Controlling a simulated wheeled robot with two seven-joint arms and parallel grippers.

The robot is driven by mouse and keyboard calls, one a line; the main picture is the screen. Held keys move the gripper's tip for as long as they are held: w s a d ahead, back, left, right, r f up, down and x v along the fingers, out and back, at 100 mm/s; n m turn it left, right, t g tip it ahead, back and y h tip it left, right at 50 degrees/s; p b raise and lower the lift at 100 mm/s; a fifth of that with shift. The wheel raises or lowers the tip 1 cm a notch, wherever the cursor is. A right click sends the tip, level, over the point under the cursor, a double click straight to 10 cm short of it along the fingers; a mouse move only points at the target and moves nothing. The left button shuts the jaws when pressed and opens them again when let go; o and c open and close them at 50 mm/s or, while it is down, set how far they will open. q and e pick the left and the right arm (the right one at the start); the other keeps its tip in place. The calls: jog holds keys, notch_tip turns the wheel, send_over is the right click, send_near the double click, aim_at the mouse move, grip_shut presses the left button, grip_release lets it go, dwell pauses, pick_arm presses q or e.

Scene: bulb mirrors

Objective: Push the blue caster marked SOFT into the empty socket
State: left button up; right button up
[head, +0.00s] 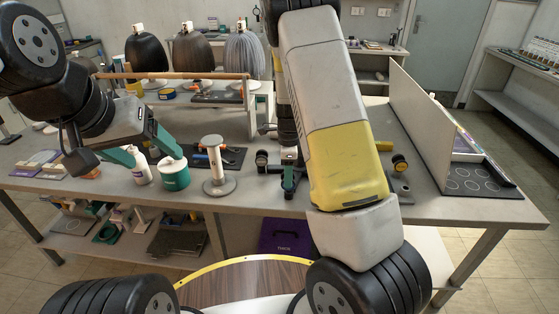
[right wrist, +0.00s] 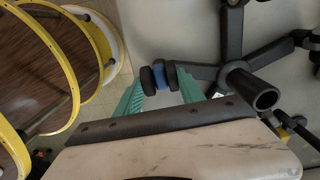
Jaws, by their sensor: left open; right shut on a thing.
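In the right wrist view my right gripper (right wrist: 160,85) is shut on a caster with dark wheels and a blue middle (right wrist: 159,74), held between its green fingers. No SOFT mark can be read on it. A black star-shaped base (right wrist: 205,72) with an open central tube lies just beyond, one leg ending close to the caster. I cannot tell whether caster and leg touch, and no socket is clearly visible. In the head view my right forearm hides most of this area. My left gripper (head: 146,156) is open and empty above the bench's left part, near a white bottle.
A green tub (head: 174,173) and a grey spool-like stand (head: 215,170) are on the bench (head: 245,190) between my arms. An upright panel (head: 418,120) stands at the right, beside a dark pad with circles (head: 468,182).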

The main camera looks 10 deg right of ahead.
jog(key=shift+f, duration=0.6)
jog(key=o, duration=1.5)
jog(key=o, duration=0.5)
jog(key=shift+c, duration=0.2)
jog(key=shift+r, duration=3)
